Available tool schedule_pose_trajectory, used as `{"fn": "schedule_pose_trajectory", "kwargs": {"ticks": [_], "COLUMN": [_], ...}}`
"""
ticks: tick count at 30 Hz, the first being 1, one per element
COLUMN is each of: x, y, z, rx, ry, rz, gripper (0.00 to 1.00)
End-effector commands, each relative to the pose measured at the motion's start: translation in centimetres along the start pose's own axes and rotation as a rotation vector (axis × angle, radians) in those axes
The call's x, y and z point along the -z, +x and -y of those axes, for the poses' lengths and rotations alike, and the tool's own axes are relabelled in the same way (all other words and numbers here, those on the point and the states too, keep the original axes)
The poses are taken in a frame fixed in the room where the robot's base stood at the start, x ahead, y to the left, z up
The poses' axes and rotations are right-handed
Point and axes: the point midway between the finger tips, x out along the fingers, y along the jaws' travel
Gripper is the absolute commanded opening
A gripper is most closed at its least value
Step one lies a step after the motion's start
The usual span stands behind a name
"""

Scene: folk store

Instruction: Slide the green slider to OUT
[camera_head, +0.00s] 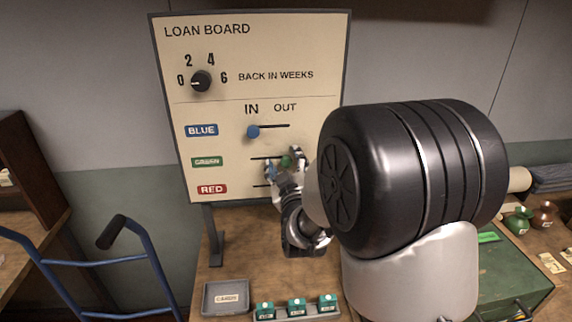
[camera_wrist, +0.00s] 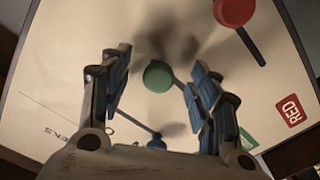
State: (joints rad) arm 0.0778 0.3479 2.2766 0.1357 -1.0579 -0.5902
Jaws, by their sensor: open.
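The loan board (camera_head: 215,140) stands upright, with IN and OUT printed over its sliders. The green slider's round knob (camera_head: 286,161) is under OUT, right of its GREEN label (camera_head: 207,161). In the wrist view the green knob (camera_wrist: 157,76) sits at the slot end away from the labels, and its slot runs back toward the label side. My gripper (camera_head: 284,165) is at the board, open, with one finger on each side of the green knob. In the wrist view my gripper (camera_wrist: 157,80) shows gaps between both fingers and the knob.
The blue knob (camera_head: 252,131) is at IN. The red knob (camera_wrist: 235,12) is at its slot's OUT end; my arm hides it in the head view. A dial (camera_head: 201,80) is above. A grey tray (camera_head: 226,297) and teal boxes (camera_head: 297,308) stand on the counter below.

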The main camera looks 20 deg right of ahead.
Motion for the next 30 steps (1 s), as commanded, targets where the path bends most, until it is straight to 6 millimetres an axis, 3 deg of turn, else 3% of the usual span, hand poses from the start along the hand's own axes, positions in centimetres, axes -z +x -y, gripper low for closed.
{"fn": "schedule_pose_trajectory", "kwargs": {"ticks": [14, 30], "x": [0.0, 0.0], "y": [-0.2, -4.3], "z": [0.0, 0.0], "rx": [0.000, 0.000], "ry": [0.000, 0.000], "rz": [0.000, -0.002], "gripper": [0.57, 0.57]}}
